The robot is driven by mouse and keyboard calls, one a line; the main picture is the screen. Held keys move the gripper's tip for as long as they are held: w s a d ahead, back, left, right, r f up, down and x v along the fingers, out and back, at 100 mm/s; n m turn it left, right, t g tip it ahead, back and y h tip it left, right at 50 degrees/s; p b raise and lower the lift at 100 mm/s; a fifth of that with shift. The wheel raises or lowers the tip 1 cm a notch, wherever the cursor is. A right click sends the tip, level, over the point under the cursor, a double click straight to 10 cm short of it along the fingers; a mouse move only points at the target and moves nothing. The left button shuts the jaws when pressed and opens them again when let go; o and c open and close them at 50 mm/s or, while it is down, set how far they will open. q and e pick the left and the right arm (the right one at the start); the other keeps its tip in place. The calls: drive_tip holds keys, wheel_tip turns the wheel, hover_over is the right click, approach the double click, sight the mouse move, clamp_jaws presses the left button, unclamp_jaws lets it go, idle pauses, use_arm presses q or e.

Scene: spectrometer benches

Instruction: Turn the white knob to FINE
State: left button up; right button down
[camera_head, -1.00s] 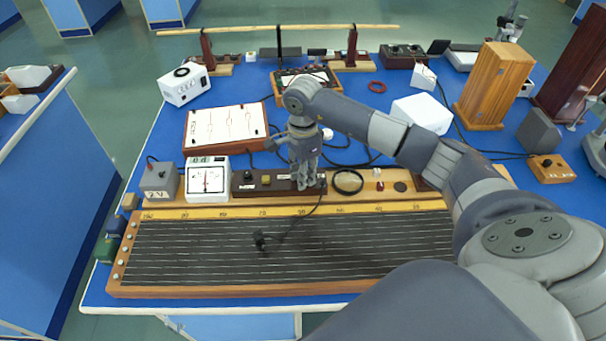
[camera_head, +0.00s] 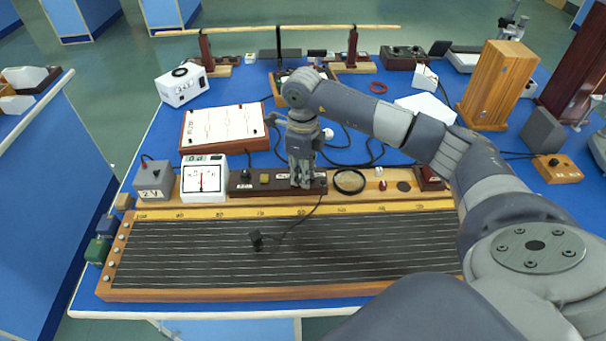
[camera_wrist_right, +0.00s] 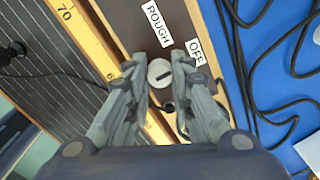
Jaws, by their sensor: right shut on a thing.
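The white knob (camera_wrist_right: 159,72) is a small round pale knob with a short dark mark on its top, sitting on a dark brown strip (camera_wrist_right: 132,22). In the right wrist view the mark lies slantwise, its right end tilted up roughly toward the OFF label (camera_wrist_right: 195,52). The ROUGH label (camera_wrist_right: 158,24) lies above the knob; I see no FINE label. My right gripper (camera_wrist_right: 158,82) points down with its fingers on both sides of the knob, shut on it. In the head view my right gripper (camera_head: 301,184) hides the knob. My left gripper is not in view.
Beside the gripper are a magnifier ring (camera_head: 349,181), a white meter (camera_head: 204,179) and a grey 2 V box (camera_head: 154,181). A striped wire board (camera_head: 200,250) lies in front, with a black probe (camera_head: 257,240) and its cable. Black cables lie behind.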

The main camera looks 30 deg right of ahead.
drive_tip(key=m+b, duration=0.1)
drive_tip(key=m, duration=0.5)
drive_tip(key=shift+w+r, duration=0.1)
drive_tip(key=shift+r, duration=0.05)
drive_tip(key=m, duration=0.6)
drive_tip(key=shift+d, duration=0.1)
drive_tip(key=shift+w+r+m, duration=0.1)
drive_tip(key=shift+m, duration=0.2)
drive_tip(key=c, duration=1.6)
unclamp_jaws()
drive_tip(key=shift+o, duration=1.2)
wheel_tip(320, 180, up, 12)
